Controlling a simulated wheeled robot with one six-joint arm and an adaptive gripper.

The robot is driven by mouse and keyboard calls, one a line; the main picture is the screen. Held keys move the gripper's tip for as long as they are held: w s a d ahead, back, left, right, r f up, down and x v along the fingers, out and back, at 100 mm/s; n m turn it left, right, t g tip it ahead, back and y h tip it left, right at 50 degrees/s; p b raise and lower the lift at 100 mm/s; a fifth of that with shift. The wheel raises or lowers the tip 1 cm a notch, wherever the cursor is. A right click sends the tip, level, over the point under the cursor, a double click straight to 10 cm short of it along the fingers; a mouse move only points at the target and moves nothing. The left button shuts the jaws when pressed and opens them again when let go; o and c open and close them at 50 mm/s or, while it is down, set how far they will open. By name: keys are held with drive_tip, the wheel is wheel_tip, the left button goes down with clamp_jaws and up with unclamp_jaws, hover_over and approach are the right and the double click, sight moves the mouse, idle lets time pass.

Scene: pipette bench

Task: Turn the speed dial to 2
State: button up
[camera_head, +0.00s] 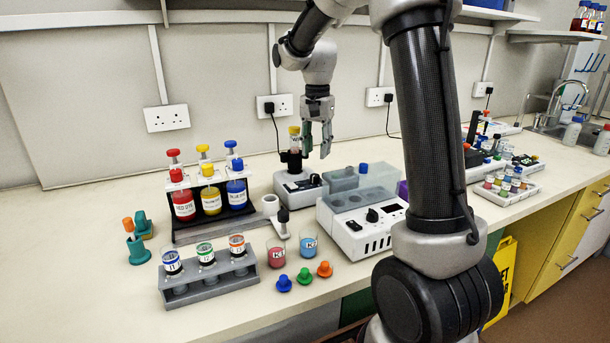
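A small white mixer-like device (300,186) with a black top stands at the back middle of the bench. A dark tube with a yellow cap (294,131) stands upright on it. A small dark knob (315,179) seems to be on its front right; its setting is too small to read. A larger white box (362,232) to the right has a black dial (372,215) and a dark display. I cannot tell which is the speed dial. My gripper (318,155) points down, open and empty, just right of the tube and above the small device, apparently touching neither.
A rack with red, yellow and blue bottles (209,199) stands left of the mixer. A grey vial rack (210,283), beakers (308,248) and coloured stoppers (304,275) are in front. The bench's front left is clear.

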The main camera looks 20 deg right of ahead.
sight(315, 175)
drive_tip(key=shift+w+a+f, duration=0.1)
drive_tip(key=shift+w+f, duration=0.1)
drive_tip(key=shift+f, duration=0.25)
wheel_tip(315, 175, down, 7)
drive_tip(key=shift+f, duration=0.15)
drive_tip(key=shift+c, duration=0.2)
drive_tip(key=c, duration=0.7)
